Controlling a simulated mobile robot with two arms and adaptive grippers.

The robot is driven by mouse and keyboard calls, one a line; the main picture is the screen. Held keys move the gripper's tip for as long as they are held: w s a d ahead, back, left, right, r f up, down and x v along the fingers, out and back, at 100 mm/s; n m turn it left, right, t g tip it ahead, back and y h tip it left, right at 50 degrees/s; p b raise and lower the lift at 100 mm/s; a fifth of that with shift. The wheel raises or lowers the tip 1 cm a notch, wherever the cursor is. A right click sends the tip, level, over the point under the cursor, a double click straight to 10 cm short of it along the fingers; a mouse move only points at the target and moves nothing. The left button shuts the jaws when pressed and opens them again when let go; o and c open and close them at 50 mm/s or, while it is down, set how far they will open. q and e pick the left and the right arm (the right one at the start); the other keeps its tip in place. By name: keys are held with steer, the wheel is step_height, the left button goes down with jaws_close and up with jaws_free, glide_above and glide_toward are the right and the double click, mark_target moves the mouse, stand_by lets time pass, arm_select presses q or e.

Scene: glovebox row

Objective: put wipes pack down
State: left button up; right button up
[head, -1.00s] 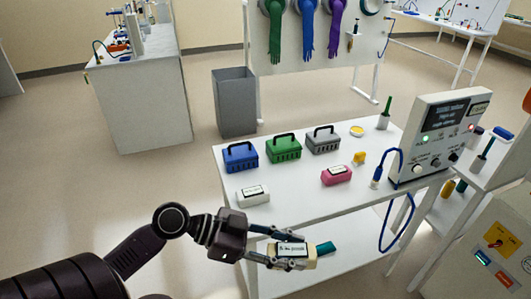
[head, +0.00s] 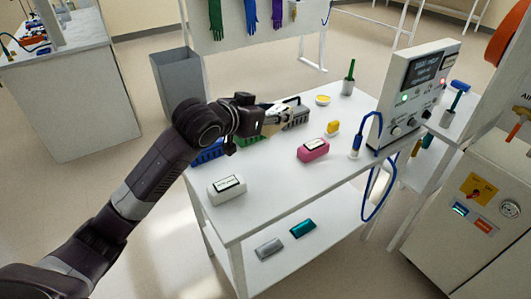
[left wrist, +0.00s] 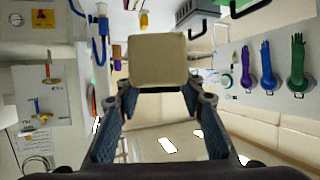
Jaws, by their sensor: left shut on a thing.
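My left gripper (head: 274,120) is shut on a cream wipes pack (head: 279,112), partly hidden by the fingers. It is at the far side of the white table (head: 270,200), in front of or over the grey carry box (head: 297,114); I cannot tell the gap beneath it. In the left wrist view, the pack (left wrist: 158,60) sits squarely between the fingertips, its plain beige face towards the camera. My right gripper is in neither view.
My arm partly covers the blue box (head: 208,153) and green box (head: 250,140). A white pack (head: 227,189), pink pack (head: 313,150) and yellow item (head: 333,127) stand on the table. An instrument (head: 415,92) is at right. Grey (head: 268,248) and teal (head: 302,228) packs lie on the lower shelf.

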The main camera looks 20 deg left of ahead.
arm_select(q)
steer(key=shift+w+a+r, duration=0.15)
steer(key=shift+w+r, duration=0.2)
steer(key=shift+r, duration=0.15)
steer(key=shift+n, duration=0.3)
glide_above(273, 173)
steer(key=shift+y, duration=0.3)
step_height(273, 173, down, 15)
steer(key=shift+w+r, duration=0.1)
steer(key=shift+r, duration=0.1)
steer(key=shift+f, duration=2.5)
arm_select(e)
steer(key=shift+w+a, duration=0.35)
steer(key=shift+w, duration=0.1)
arm_select(q)
steer(key=o, duration=1.3)
steer(key=shift+f, duration=0.1)
steer(key=shift+c, duration=0.2)
steer(key=v, duration=1.2)
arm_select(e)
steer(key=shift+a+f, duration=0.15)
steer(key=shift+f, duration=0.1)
